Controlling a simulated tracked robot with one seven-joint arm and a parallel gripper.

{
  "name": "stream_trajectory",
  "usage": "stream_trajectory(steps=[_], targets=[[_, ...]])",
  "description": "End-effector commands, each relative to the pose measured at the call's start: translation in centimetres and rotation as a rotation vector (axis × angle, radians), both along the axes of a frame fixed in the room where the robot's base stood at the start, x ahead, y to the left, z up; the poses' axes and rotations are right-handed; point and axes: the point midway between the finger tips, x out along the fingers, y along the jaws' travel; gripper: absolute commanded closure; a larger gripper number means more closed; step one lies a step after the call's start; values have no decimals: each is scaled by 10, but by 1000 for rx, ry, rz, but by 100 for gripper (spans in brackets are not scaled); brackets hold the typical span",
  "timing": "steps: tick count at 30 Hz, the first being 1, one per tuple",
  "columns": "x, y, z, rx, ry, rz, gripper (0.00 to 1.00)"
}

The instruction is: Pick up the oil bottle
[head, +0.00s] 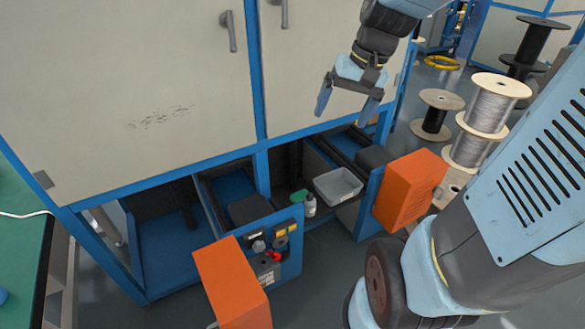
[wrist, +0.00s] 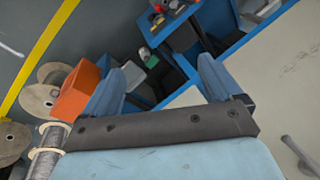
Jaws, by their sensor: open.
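A small pale bottle (head: 310,206), which looks like the oil bottle, stands low by the cabinet's lower opening, next to a small green object (head: 299,196). In the wrist view the bottle (wrist: 152,62) is tiny, beside the green object (wrist: 145,52), and shows between my fingers in the distance. My gripper (head: 346,107) is open and empty. It is in front of the cabinet doors, well above the bottle and to its right in the head view. In the wrist view both fingers of my gripper (wrist: 162,68) are spread apart.
A grey tray (head: 338,185) sits just right of the bottle. Orange boxes (head: 410,188) (head: 234,284) stick out on both sides. The blue-framed cabinet (head: 130,100) rises behind. Wire spools (head: 487,110) stand at the right. A green table (head: 22,230) is at the left.

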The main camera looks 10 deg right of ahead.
Motion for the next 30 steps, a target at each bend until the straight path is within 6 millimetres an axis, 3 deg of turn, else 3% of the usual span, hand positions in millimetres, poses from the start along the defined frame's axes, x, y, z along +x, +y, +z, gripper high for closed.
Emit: stream_trajectory(steps=[17, 30], targets=[[91, 0, -99, 387, 326, -206, 8], [150, -14, -190, 720, 501, -414, 8]])
